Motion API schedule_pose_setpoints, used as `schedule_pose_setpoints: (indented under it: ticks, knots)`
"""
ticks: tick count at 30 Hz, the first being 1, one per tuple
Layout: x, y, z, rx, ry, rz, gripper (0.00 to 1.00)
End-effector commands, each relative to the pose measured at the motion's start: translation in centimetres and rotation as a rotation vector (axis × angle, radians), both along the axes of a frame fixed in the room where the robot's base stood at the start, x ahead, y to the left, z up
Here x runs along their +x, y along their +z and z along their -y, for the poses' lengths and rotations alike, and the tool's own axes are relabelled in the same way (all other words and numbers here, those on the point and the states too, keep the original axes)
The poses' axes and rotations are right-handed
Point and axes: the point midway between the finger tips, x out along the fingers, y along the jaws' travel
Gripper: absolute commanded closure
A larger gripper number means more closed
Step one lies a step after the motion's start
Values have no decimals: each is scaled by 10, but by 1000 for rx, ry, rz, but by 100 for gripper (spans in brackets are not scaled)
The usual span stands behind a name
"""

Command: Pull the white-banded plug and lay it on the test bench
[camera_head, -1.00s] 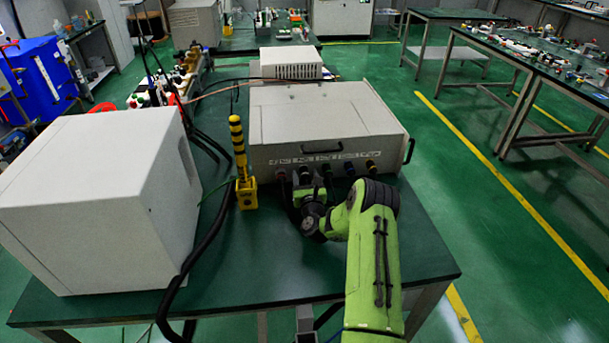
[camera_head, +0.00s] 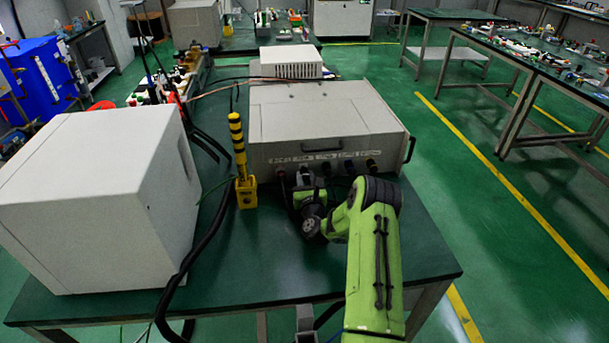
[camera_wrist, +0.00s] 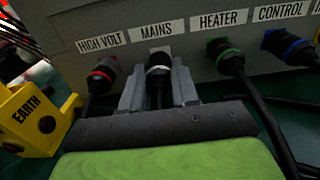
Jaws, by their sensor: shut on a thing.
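The white-banded plug (camera_wrist: 159,69) is under the MAINS label on the generator's front panel, with its black cable running toward me. My gripper (camera_wrist: 158,84) is shut on it, one grey finger on each side. The plug's far end appears to be at the panel; I cannot tell whether it is fully seated. In the head view my gripper (camera_head: 304,182) is at the front of the grey generator (camera_head: 320,112), and my wrist hides the plug. The green test bench (camera_head: 255,255) carries the generator, with bare top in front of it.
A red-banded plug (camera_wrist: 102,74) is close on the left under HIGH VOLT. A green-banded plug (camera_wrist: 226,58) and a blue-banded plug (camera_wrist: 290,46) are on the right. A yellow EARTH block (camera_wrist: 30,118) and large white box (camera_head: 105,200) stand left.

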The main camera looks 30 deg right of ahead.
Motion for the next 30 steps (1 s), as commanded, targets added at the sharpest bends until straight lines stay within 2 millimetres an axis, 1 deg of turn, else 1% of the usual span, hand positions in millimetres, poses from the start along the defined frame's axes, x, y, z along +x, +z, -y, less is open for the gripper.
schedule_pose_setpoints:
  ticks: [13, 30]
  knots:
    - [-17, -2, -7, 0, -4, -1, 100]
    - [-31, -1, -14, 0, -1, 0, 100]
